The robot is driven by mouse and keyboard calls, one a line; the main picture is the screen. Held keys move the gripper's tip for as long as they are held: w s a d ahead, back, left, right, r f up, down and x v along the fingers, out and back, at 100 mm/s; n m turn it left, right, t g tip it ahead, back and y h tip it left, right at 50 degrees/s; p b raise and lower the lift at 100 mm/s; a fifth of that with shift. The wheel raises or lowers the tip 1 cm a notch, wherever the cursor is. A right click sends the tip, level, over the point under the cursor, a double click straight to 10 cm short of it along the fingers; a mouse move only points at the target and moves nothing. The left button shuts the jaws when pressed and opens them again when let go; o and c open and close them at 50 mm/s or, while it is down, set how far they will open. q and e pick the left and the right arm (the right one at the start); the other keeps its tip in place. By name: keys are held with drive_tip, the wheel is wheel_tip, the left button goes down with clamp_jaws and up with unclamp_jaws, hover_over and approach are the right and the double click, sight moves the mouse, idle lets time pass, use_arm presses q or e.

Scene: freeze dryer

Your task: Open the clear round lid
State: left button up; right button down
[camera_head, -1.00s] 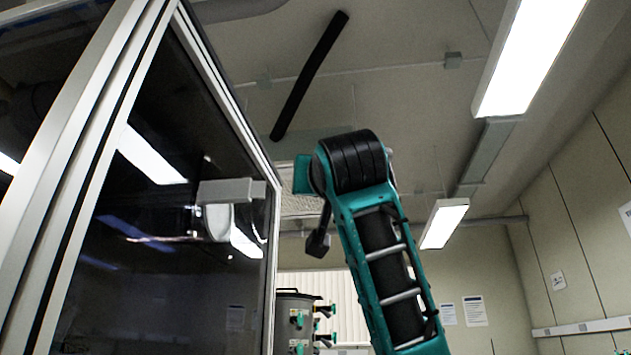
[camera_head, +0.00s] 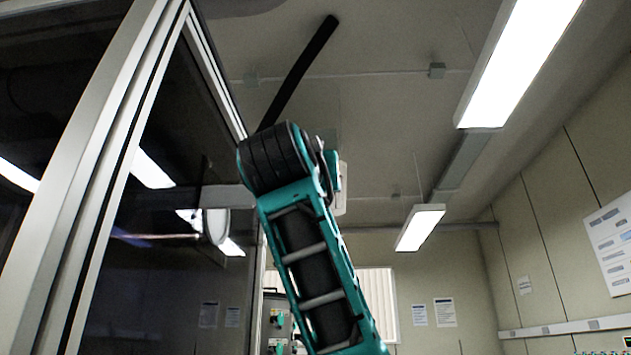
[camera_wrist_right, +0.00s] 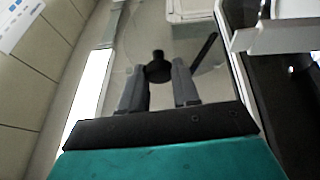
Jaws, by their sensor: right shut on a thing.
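The clear round lid (camera_wrist_right: 185,50) shows faintly in the right wrist view as a see-through disc with a black knob (camera_wrist_right: 158,68) at its middle. My right gripper (camera_wrist_right: 159,82) is shut on this knob, with one grey finger on each side. The ceiling shows through the lid. In the head view my teal and black right arm rises in front of the glass cabinet's edge, and its gripper is hidden there. I cannot make out the lid clearly in the head view. My left gripper is not in view.
A tall glass cabinet (camera_head: 97,178) with a metal frame fills the left of the head view, close to my arm. A grey machine with teal valves (camera_head: 278,320) stands low behind the arm. The room to the right is open up to the wall.

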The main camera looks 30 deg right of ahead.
drive_tip(key=shift+s+a+m+g+h, duration=0.2)
drive_tip(key=shift+a+m+g+h, duration=0.4)
drive_tip(key=shift+h, duration=0.3)
drive_tip(key=shift+d, duration=0.1)
drive_tip(key=c, duration=0.8)
unclamp_jaws()
drive_tip(key=shift+c, duration=0.2)
drive_tip(key=b+v, duration=0.3)
drive_tip(key=v, duration=1)
drive_tip(key=shift+w, duration=0.1)
